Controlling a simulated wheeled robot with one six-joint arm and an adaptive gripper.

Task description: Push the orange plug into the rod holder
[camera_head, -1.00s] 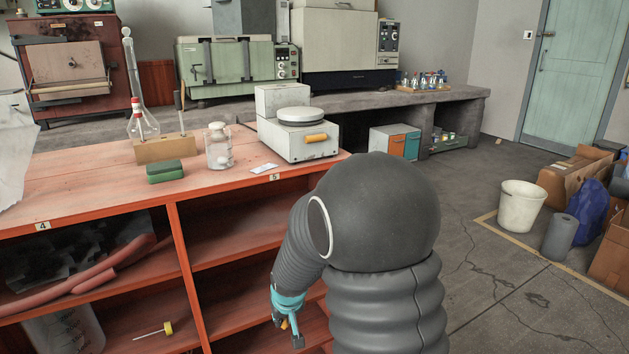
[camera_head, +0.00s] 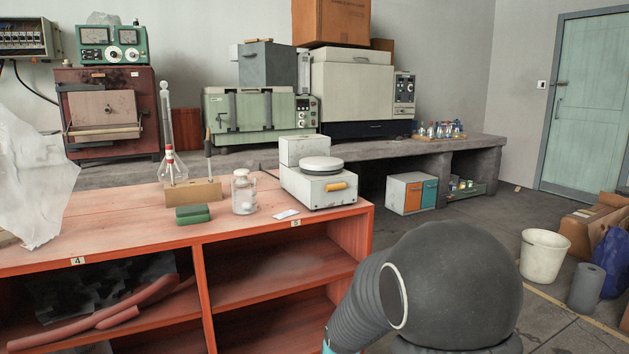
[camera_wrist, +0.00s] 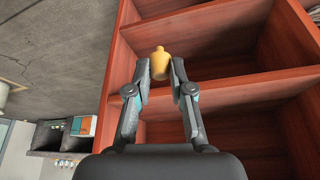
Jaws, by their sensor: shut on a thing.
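In the wrist view, my gripper (camera_wrist: 160,72) is shut on the orange plug (camera_wrist: 159,60), a small yellow-orange piece with a narrower knob at its end. The plug sits between the fingertips, in front of the red-brown shelf openings. The gripper lies below the head view, where only my arm shows at the bottom. The rod holder looks to be the tan wooden block (camera_head: 193,191) on the bench top, with a dark rod upright in it. Its holes cannot be made out. The holder is not visible in the wrist view.
On the red-orange bench (camera_head: 120,232) near the holder are a green sponge-like block (camera_head: 193,214), a glass jar (camera_head: 243,195), a flask (camera_head: 172,170) and a white hot plate (camera_head: 320,185). Red hoses (camera_head: 110,310) lie on a shelf. The front bench top is partly clear.

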